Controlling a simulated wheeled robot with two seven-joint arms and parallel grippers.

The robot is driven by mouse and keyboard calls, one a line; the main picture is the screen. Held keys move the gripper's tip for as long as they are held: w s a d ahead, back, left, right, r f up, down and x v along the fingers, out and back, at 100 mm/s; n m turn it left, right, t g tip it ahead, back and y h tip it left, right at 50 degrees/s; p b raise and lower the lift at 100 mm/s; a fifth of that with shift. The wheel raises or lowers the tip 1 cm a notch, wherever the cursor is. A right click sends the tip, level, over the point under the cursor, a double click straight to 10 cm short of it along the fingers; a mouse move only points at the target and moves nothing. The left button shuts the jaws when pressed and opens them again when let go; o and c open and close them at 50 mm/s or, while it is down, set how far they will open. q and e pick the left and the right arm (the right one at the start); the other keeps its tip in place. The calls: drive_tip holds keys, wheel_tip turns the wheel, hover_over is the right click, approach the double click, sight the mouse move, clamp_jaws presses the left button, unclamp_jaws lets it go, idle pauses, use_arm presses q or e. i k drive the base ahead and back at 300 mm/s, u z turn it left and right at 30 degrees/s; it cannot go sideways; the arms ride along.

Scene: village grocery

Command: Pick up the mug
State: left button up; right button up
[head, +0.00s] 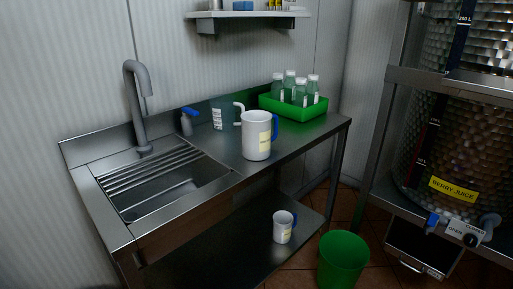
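A large white mug-like vessel (256,139) with a blue handle on its right and a yellowish label stands upright on the steel counter (228,158), right of the sink. A smaller white mug (283,227) with a blue handle and a yellowish label stands upright on the lower shelf (222,250). A see-through measuring jug (222,115) with a white handle stands behind and left of the large one. Neither of my grippers is in view.
A sink (168,190) with a tall faucet (136,90) is at left. A spray bottle (187,122) stands behind it. A green crate (298,108) holds several bottles. A green bin (342,260) is on the floor. A metal tank (452,150) on a rack is at right.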

sight(258, 139)
drive_tip(key=z, duration=0.7)
drive_tip(key=i, duration=0.85)
drive_tip(key=u, duration=0.4)
